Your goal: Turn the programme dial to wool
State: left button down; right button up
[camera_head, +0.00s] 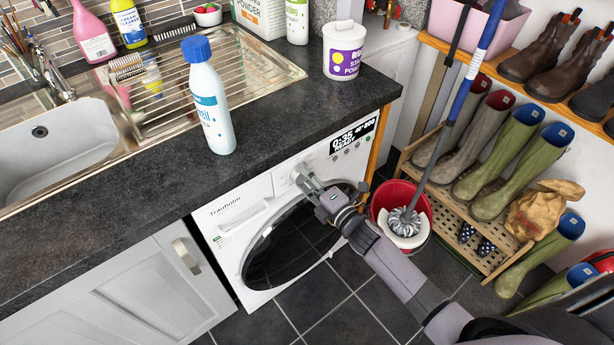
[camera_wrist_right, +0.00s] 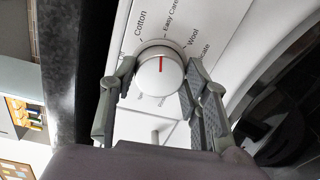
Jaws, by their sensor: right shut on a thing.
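The white washing machine (camera_head: 232,212) stands under the dark worktop. Its programme dial (camera_wrist_right: 160,78) is a round white knob with a red mark. In the right wrist view the mark points up, between the "Cotton" and "Easy Care" labels. The "Wool" label (camera_wrist_right: 193,37) is further round to the right. My right gripper (camera_wrist_right: 160,76) has a finger on each side of the dial and is shut on it. My left gripper is in neither view.
The machine's display (camera_head: 353,135) shows 0:35 and "READY". A red bucket with a mop (camera_head: 403,220) stands close beside my right arm. A boot rack (camera_head: 465,235) is on the right. A blue-capped bottle (camera_head: 210,105) and a white tub (camera_head: 344,52) stand on the worktop.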

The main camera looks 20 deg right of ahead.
jog(key=m+p, duration=0.2)
jog(key=m, duration=0.6)
jog(key=shift+f+m+y, duration=0.1)
jog(key=shift+m+y, duration=0.2)
jog(key=shift+m, duration=0.1)
dwell(0.5)
jog(key=o, duration=1.2)
jog(key=shift+c, duration=0.2)
jog(key=v, duration=1.2)
jog(key=shift+d, duration=0.2)
